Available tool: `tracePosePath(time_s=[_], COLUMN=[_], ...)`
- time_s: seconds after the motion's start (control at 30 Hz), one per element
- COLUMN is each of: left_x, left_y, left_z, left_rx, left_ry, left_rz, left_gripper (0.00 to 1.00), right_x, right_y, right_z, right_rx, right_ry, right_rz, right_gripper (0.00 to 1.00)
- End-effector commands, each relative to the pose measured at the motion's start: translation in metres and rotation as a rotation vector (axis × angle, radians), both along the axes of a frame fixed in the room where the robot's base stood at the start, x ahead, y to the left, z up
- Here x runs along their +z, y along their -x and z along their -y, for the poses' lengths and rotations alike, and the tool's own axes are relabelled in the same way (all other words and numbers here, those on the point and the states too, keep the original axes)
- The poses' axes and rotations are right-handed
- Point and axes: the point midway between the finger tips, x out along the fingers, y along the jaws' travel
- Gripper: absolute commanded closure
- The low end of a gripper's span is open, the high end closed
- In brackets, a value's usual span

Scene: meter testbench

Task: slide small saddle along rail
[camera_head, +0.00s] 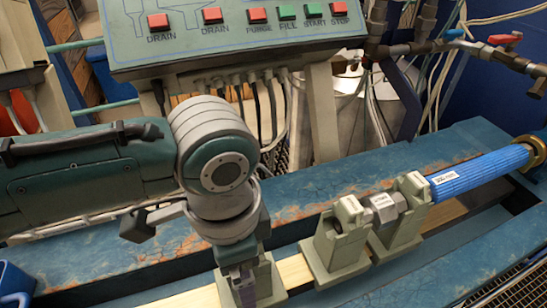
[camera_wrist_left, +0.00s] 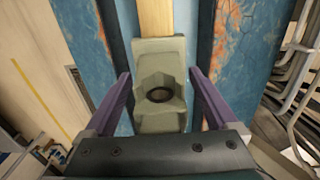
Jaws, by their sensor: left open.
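A grey-green saddle (camera_wrist_left: 160,108) with a round dark hole in its seat sits on the wooden rail (camera_wrist_left: 156,18). It also shows in the head view (camera_head: 265,283), partly hidden behind my left gripper. My left gripper (camera_wrist_left: 159,75) is open, with one purple finger on each side of this saddle and a visible gap at both sides. In the head view, my left gripper (camera_head: 242,287) points down over the saddle. Two more grey-green saddles, a nearer one (camera_head: 337,245) and a farther one (camera_head: 408,225), stand further right along the rail. My right gripper is not in view.
A metal fitting (camera_head: 384,208) rests at the two right saddles, and a blue pipe (camera_head: 480,175) extends right into a brass flange (camera_head: 537,150). A control panel (camera_head: 240,25) with red and green buttons stands behind. Bare rail (camera_head: 295,271) lies between the left and middle saddles.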

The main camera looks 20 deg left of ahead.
Motion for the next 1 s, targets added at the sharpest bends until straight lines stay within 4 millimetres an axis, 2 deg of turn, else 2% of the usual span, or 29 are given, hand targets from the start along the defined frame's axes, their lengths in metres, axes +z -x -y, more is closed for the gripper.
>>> tracePosePath(time_s=[0.33,0.73,0.9,1.0], left_x=[0.006,0.077,0.095,0.099], left_y=[0.0,0.0,0.0,0.0], left_z=[0.0,0.0,0.0,0.0], left_rx=[0.001,-0.002,0.0,0.0], left_ry=[0.0,0.001,0.0,0.0], left_rz=[0.001,0.003,0.001,0.0], left_gripper=[0.06,0.06,0.06,0.06], right_x=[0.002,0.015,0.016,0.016], right_y=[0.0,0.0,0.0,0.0], right_z=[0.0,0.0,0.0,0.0], right_rx=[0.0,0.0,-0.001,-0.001], right_ry=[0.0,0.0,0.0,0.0], right_rz=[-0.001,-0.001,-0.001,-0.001], right_gripper=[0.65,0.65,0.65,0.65])
